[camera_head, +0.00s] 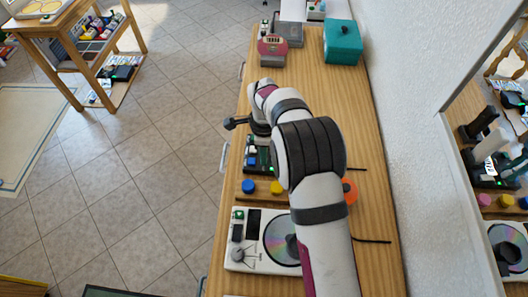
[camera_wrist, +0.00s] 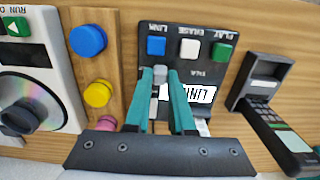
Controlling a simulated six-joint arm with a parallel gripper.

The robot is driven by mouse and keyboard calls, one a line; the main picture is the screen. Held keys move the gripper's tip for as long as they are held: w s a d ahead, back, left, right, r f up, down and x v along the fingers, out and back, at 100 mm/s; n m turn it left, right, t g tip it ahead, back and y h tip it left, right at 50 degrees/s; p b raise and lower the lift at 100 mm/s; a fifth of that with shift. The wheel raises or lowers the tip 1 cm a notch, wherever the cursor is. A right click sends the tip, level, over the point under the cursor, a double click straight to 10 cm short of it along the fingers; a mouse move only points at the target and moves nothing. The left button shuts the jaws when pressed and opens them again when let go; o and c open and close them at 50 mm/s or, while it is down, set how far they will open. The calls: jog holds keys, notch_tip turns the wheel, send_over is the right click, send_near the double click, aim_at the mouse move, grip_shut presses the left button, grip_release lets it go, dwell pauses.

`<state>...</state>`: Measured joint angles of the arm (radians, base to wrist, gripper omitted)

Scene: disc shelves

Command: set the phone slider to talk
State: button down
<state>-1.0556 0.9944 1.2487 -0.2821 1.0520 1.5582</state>
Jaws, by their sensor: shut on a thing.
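The slot and the lower part of the device are partly hidden by the fingers. In the head view, the device (camera_head: 252,160) shows beside my arm, and my fingertips are hidden.
Left of the device is a wooden strip with blue (camera_wrist: 88,40), yellow (camera_wrist: 97,93) and pink knobs, then a white disc player (camera_wrist: 52,50). A black flip device (camera_wrist: 263,82) stands open to the right. A teal box (camera_head: 342,45) stands at the counter's far end.

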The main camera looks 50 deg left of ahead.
jog(key=shift+w+a+r, duration=0.1)
jog(key=shift+w+a, duration=1.2)
jog(key=shift+a, duration=0.05)
jog(key=c, duration=0.8)
grip_release()
jog(key=shift+o, duration=0.2)
notch_tip(320, 180, up, 16)
jog(key=shift+d, duration=0.15)
